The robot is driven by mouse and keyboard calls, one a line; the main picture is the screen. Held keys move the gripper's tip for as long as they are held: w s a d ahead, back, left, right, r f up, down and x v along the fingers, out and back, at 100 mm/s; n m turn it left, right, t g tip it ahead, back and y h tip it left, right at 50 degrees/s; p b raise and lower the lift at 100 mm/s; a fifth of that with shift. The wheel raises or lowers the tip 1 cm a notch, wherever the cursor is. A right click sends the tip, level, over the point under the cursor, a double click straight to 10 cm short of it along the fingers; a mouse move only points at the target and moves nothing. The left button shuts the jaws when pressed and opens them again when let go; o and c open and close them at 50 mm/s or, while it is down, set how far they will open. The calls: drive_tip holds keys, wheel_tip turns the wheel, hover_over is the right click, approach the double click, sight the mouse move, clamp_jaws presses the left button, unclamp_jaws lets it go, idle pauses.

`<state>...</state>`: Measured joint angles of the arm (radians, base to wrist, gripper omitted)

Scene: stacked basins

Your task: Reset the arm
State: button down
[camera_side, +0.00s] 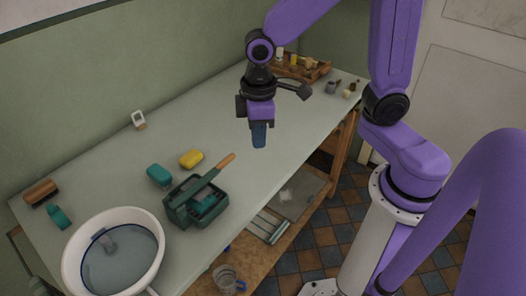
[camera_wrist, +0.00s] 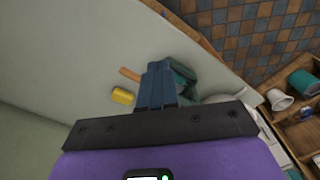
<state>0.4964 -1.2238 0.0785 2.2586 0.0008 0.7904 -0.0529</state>
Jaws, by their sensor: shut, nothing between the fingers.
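My gripper (camera_side: 259,137) hangs over the middle of the grey work table (camera_side: 288,135), pointing down, with its blue fingers closed together and empty. In the wrist view the shut fingers (camera_wrist: 157,85) show at the centre, above the table (camera_wrist: 70,50). They overlap a green box in that picture but hold nothing. In the side view the gripper is clear of every object, with bare table around it.
A green box (camera_side: 183,212) with a wooden-handled tool, a yellow block (camera_side: 191,158), a teal block (camera_side: 159,175) and a white basin (camera_side: 76,247) stand at the front left. A wooden tray (camera_side: 318,74) with small items is at the back. The table's middle is free.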

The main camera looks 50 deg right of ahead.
drive_tip(key=s+d+r+n, duration=0.1)
drive_tip(key=s+d, duration=0.2)
drive_tip(key=s, duration=0.4)
drive_tip(key=s+d+r+n, duration=0.2)
drive_tip(key=s+d, duration=0.1)
drive_tip(key=s, duration=0.5)
drive_tip(key=shift+n, duration=0.3)
